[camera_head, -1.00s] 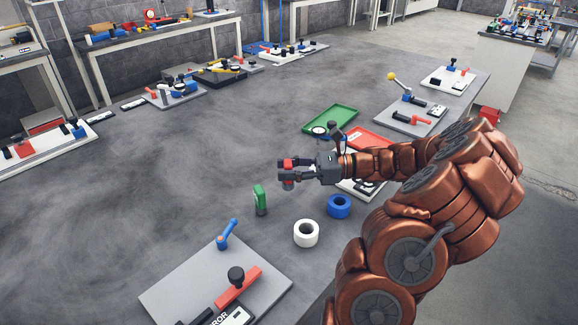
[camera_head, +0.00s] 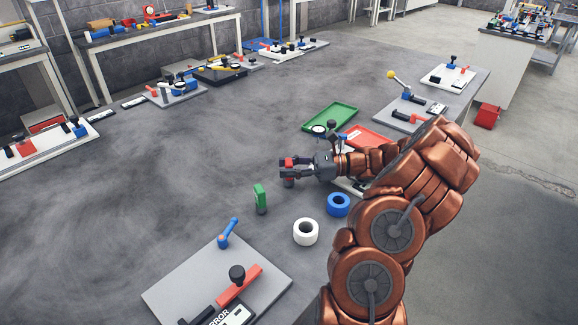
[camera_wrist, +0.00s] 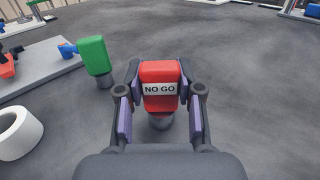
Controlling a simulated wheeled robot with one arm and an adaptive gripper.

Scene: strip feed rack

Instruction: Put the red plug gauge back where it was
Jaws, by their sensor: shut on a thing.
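The red plug gauge (camera_wrist: 159,76) has a white label reading "NO GO" and a dark grey round end below it. My gripper (camera_wrist: 159,104) is shut on its red block, one finger on each side, in the wrist view. In the head view the red plug gauge (camera_head: 287,162) shows between the fingers of my gripper (camera_head: 285,169), upright. I cannot tell whether its grey end touches the table. A green plug gauge (camera_head: 260,196) stands upright on the table, nearer the camera and to the left of my gripper; it also shows in the wrist view (camera_wrist: 92,56).
A white ring (camera_head: 306,232) and a blue ring (camera_head: 338,205) lie near the table edge. A grey plate (camera_head: 175,273) with blue and red levers is at the front. A green tray (camera_head: 330,117) and a red tray (camera_head: 368,138) lie beyond my gripper. The table's left middle is clear.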

